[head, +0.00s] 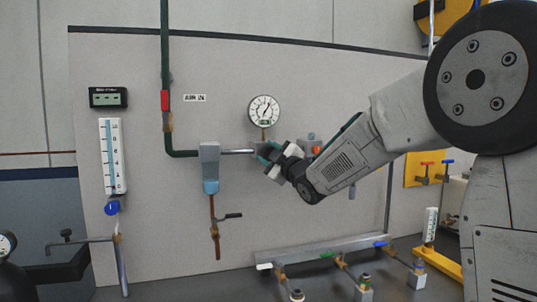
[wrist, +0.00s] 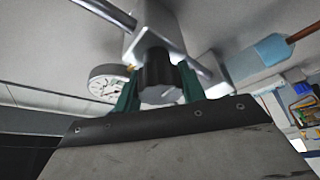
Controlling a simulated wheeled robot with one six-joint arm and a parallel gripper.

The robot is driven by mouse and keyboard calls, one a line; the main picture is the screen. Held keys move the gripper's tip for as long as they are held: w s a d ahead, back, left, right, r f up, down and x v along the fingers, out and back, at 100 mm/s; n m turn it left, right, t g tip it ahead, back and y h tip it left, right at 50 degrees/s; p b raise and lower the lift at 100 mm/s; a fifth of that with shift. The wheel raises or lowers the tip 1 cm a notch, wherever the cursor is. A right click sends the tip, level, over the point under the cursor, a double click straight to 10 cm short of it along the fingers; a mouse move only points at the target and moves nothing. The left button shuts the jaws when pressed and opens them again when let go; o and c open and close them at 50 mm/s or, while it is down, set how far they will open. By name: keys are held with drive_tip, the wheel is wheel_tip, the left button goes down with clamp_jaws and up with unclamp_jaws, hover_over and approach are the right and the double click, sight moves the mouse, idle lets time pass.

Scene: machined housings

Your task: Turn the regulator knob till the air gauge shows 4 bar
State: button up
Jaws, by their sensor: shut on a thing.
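The regulator knob (wrist: 158,72) is dark and ribbed, and sits under a pale metal regulator body (wrist: 153,32) in the wrist view. My gripper (wrist: 158,88) has its teal fingers on both sides of the knob, shut on it. In the head view my gripper (head: 268,153) is at the pipe just below the gauge and hides the knob. The air gauge (head: 264,110) is a round white dial. Its needle seems to point to the upper right, but the numbers are too small to read. The gauge (wrist: 107,83) also shows partly in the wrist view, behind the left finger.
A grey filter with a blue bowl (head: 210,165) hangs left of my gripper, with a copper pipe and dark lever below. A red button box (head: 313,148) is close behind my wrist. A valve manifold (head: 330,253) lies below. A blue-knobbed level gauge (head: 112,157) is at left.

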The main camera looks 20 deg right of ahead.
drive_tip(key=n+g, duration=0.1)
drive_tip(key=n, duration=0.2)
drive_tip(key=n+g, duration=0.1)
drive_tip(key=n, duration=0.2)
drive_tip(key=shift+y, duration=0.3)
drive_tip(key=shift+f+n+g, duration=0.2)
drive_tip(key=shift+n+g, duration=0.8)
drive_tip(key=shift+n, duration=1.2)
drive_tip(key=shift+h, duration=0.4)
drive_tip(key=o, duration=1)
drive_tip(key=shift+a, duration=0.1)
drive_tip(key=shift+c, duration=0.2)
drive_tip(key=v, duration=0.7)
drive_tip(key=shift+s+d, duration=0.25)
drive_tip(key=shift+s, duration=0.1)
